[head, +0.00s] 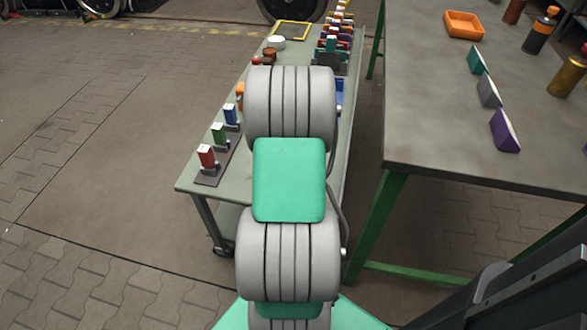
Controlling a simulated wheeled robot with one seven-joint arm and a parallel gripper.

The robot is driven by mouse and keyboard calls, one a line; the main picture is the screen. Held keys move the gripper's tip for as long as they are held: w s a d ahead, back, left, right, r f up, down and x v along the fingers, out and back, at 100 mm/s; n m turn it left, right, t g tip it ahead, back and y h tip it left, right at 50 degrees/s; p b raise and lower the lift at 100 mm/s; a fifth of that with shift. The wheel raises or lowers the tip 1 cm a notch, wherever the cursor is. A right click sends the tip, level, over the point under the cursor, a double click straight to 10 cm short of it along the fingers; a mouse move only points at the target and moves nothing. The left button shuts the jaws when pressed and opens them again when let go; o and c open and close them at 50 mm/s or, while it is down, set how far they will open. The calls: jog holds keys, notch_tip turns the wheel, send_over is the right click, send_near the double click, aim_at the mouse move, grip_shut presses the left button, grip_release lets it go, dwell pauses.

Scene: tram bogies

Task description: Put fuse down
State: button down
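No object can be identified for certain as the fuse. Small upright blocks stand in dark holders along the left edge of a grey cart (195,182): a red one (206,156), a green one (219,133) and a blue one (231,114); these may be fuses. An orange piece (240,90) stands farther back, partly hidden. My grey and green arm reaches over the cart and covers its middle. My gripper cannot be made out, so its state and anything in it are hidden.
A green-legged table (430,165) stands at the right, with an orange tray (464,25), a purple wedge (505,131) and bottles. A yellow frame (291,30) and several colored pieces crowd the cart's far end. Open paved floor (90,130) lies to the left.

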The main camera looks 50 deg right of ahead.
jog(key=shift+f, duration=0.6)
jog(key=shift+r, duration=0.1)
jog(key=c, duration=1.5)
grip_release()
jog(key=shift+f, duration=0.2)
jog(key=o, duration=0.4)
jog(key=shift+o, duration=0.2)
jog(key=shift+r, duration=0.1)
